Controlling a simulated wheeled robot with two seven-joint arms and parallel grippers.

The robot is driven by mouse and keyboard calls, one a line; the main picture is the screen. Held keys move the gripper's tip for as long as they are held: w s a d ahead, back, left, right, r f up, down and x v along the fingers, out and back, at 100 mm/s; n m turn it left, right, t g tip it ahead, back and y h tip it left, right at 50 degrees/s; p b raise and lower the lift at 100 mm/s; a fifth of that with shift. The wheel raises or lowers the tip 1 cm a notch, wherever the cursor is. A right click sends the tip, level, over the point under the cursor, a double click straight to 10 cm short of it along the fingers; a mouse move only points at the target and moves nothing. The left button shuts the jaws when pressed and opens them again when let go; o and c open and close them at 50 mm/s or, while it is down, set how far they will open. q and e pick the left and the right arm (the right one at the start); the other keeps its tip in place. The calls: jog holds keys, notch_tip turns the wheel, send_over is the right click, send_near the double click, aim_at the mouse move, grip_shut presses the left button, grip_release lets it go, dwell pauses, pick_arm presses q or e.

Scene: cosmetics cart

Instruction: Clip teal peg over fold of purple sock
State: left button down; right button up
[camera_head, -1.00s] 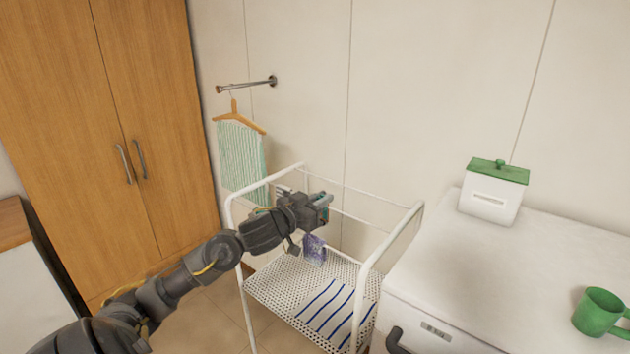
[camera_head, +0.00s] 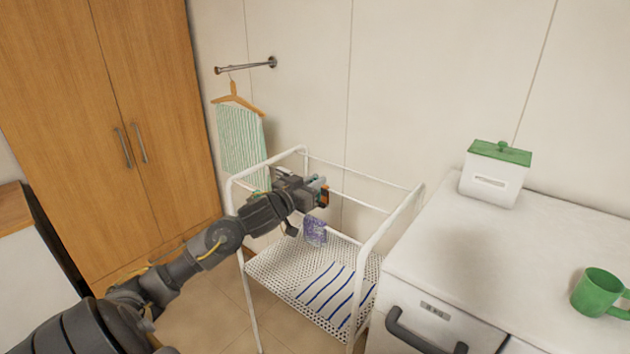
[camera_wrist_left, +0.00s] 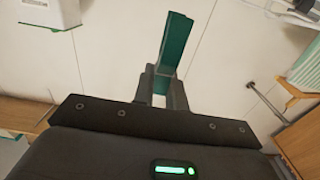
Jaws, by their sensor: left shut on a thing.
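My left gripper (camera_head: 321,194) is at the upper part of the white wire rack, with its fingers over the purple sock. In the left wrist view, its fingers (camera_wrist_left: 163,88) are shut on a teal peg (camera_wrist_left: 177,46), which sticks out past the fingertips. The purple patterned sock (camera_head: 315,231) hangs just below the gripper in the head view. Its upper fold is hidden behind the gripper. I cannot tell whether the peg touches the sock. My right gripper is not in view.
The white rack (camera_head: 240,225) has raised side rails around the gripper and a perforated shelf with a blue-striped cloth (camera_head: 332,293) below. A striped towel (camera_head: 240,140) hangs behind at left. A white counter (camera_head: 440,245) with a green mug (camera_head: 598,292) stands at right.

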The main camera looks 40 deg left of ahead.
pick_arm(q)
jog(key=b, duration=0.3)
send_over(314, 220)
jog(key=shift+d+f, duration=0.1)
jog(key=shift+f, duration=2.5)
jog(key=shift+f+b, duration=0.75)
jog(key=shift+f, duration=1)
jog(key=c, duration=1.3)
grip_release()
jog(key=shift+c, duration=0.2)
jog(key=s+b, duration=0.3)
jog(key=s, duration=0.7)
jog(key=shift+s, duration=0.4)
jog(key=shift+d, duration=0.1)
